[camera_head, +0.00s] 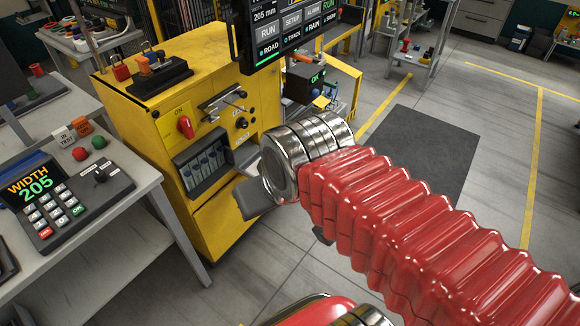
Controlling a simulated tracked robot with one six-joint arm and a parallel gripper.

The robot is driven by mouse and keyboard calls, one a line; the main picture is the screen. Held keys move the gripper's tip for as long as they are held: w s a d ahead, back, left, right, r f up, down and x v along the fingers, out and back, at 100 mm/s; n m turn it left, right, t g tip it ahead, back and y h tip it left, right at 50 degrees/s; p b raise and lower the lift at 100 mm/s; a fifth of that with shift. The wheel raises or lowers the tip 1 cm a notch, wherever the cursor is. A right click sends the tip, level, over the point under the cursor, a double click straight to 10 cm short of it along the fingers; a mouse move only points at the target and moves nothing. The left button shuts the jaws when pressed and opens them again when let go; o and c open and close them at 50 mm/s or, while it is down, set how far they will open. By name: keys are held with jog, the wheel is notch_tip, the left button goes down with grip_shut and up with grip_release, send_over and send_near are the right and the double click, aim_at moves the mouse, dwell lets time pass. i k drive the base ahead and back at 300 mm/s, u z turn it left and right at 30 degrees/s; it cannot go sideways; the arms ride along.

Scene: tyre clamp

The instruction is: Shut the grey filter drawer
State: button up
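A grey-framed drawer (178,172) with a row of blue-grey filter pieces sits low in the front of the yellow cabinet (215,225). I take it for the filter drawer; how far it stands out is hard to tell from this angle. My arm reaches in from the lower right, and its silver wrist is right of the drawer. My gripper (252,190) is mostly hidden behind that wrist. Only grey parts of it show, close to the drawer's right end. I cannot tell whether it touches the drawer or whether its fingers are apart.
A red knob (185,127) and a lever panel (224,105) are on the cabinet above the drawer. A screen (285,30) hangs over the cabinet's right side. A bench with a keypad display (45,200) stands at left. Floor around the dark mat (415,150) is clear.

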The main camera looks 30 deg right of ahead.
aim_at(245, 155)
jog(key=z, duration=0.65)
jog(key=i, duration=1.15)
jog(key=z, duration=0.05)
